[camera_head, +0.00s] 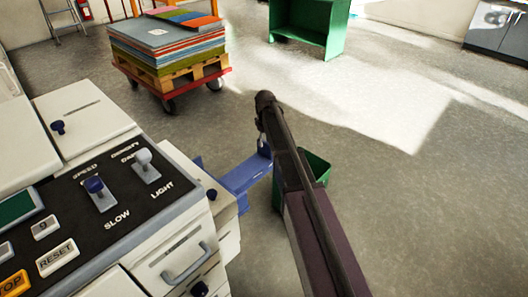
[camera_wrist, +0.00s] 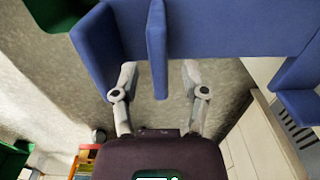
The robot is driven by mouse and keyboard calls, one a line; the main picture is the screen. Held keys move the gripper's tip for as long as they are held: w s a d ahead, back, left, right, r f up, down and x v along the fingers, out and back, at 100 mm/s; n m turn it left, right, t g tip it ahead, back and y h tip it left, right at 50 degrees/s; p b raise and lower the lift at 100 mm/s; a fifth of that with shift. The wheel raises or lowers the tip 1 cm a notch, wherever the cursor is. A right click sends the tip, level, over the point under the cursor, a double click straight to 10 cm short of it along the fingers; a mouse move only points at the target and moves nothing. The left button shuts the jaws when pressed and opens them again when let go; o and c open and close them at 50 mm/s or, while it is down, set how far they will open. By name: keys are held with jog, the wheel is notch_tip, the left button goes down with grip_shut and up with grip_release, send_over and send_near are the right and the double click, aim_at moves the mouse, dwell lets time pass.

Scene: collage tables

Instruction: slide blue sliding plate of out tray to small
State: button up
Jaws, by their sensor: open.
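The blue out tray (camera_head: 244,176) juts from the side of the white machine in the head view. In the wrist view the tray (camera_wrist: 215,28) crosses the top. A thin blue upright plate (camera_wrist: 157,50), apparently the sliding plate, stands between my fingers. My gripper (camera_wrist: 160,68) is open, with one finger on each side of this plate and gaps visible on both sides. A blue end wall (camera_wrist: 98,48) is left of the fingers, and another blue upright part (camera_wrist: 299,85) is at the right. In the head view my dark arm hides most of the gripper and the tray's outer end.
The machine's control panel (camera_head: 120,190) and drawer handle (camera_head: 186,263) are at the left, close to the tray. A green bin (camera_head: 318,168) stands on the floor behind my arm. A pallet cart (camera_head: 170,85) and green stand (camera_head: 310,30) are farther off. Floor at right is clear.

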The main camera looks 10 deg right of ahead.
aim_at(265, 149)
jog(key=shift+f+b, duration=1.55)
jog(key=shift+f, duration=0.3)
grip_shut()
